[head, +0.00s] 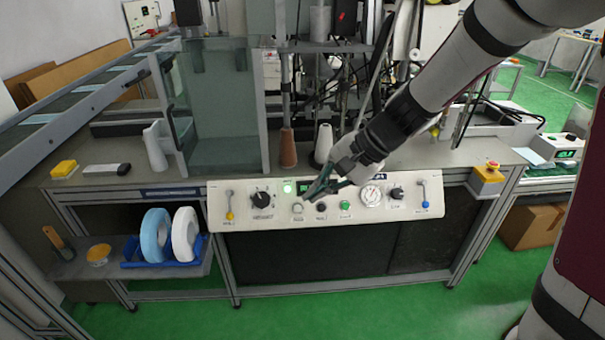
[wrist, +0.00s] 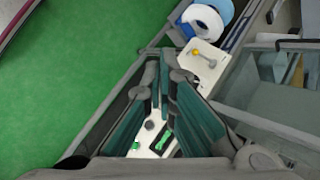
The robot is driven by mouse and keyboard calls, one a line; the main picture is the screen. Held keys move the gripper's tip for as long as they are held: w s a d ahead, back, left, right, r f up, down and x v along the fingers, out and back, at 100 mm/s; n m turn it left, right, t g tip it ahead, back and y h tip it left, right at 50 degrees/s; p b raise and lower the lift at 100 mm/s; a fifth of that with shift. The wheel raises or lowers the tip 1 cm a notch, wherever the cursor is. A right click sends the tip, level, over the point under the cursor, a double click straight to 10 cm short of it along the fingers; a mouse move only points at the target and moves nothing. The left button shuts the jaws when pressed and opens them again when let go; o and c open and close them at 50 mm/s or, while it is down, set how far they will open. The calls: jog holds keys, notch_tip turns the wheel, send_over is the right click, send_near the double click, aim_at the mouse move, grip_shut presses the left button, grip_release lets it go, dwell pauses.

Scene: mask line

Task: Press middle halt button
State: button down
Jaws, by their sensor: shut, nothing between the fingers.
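A white control panel (head: 412,206) runs along the front of the bench. Its lower row has a pale button (head: 297,208), a black button (head: 321,207) in the middle and a green button (head: 345,205). My gripper (head: 311,195) is shut and empty, its fingertips in front of the panel just above this row, near the pale and black buttons. I cannot tell whether it touches the panel. In the wrist view, the black button (wrist: 150,125) and green button (wrist: 136,146) show between the fingers (wrist: 164,73). The pale button is not clear there.
The panel also carries a black rotary knob (head: 262,199), a round gauge (head: 371,195), a yellow-tipped lever (head: 230,205) and a blue-tipped lever (head: 423,194). A yellow box with a red button (head: 492,166) stands right. Tape rolls (head: 185,234) sit on the lower left shelf.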

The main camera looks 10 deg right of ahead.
aim_at(324, 205)
jog(key=w+d+f+m+t+y, duration=0.1)
jog(key=w+d+f+m+t, duration=0.1)
jog(key=w+f+m, duration=0.4)
jog(key=w+d+f+m+t+y, duration=0.1)
jog(key=w+d+f+m+t, duration=0.2)
jog(key=w+f+m, duration=0.4)
notch_tip(324, 205, down, 6)
jog(key=shift+w+d+r+p, duration=0.15)
jog(key=shift+w+d+p, duration=0.3)
jog(key=shift+w+d, duration=0.4)
jog(key=w+f+b, duration=0.3)
jog(key=w+b, duration=0.1)
jog(key=w+f+b, duration=0.2)
jog(key=b, duration=0.1)
jog(key=shift+w+d+f, duration=0.3)
jog(key=shift+f, duration=0.05)
dwell(0.4)
jog(key=shift+w+f+b, duration=0.2)
jog(key=shift+w+b, duration=0.1)
jog(key=shift+b, duration=0.05)
